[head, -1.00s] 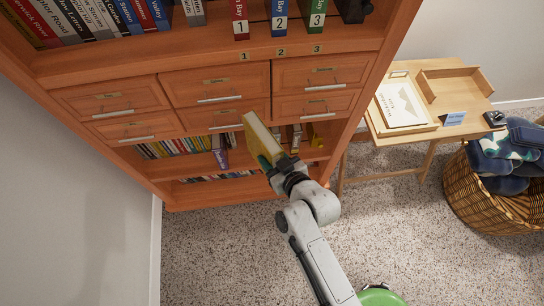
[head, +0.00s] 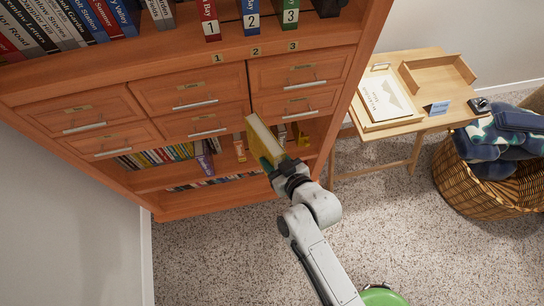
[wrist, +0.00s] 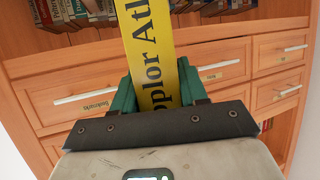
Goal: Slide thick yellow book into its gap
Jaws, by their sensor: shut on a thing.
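The thick yellow book (head: 263,137) is in my gripper (head: 273,164), held in front of the bookcase near the lower drawers and the open shelf below. In the wrist view, its yellow spine (wrist: 150,50) with dark lettering stands between the green fingers of my gripper (wrist: 157,92). The open shelf (head: 150,183) under the drawers holds a row of books at left, a leaning purple book (head: 206,164) and some yellowish upright pieces (head: 240,149). The held book and my gripper hide part of this shelf, so I cannot tell which space is the gap.
Drawers with bar handles (head: 195,105) fill the bookcase's middle. Numbered red, blue and green binders (head: 251,20) stand above. At right are a small wooden table (head: 440,120) with trays and a wicker basket (head: 470,185) of blue cloths. Carpet in front of the bookcase is clear.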

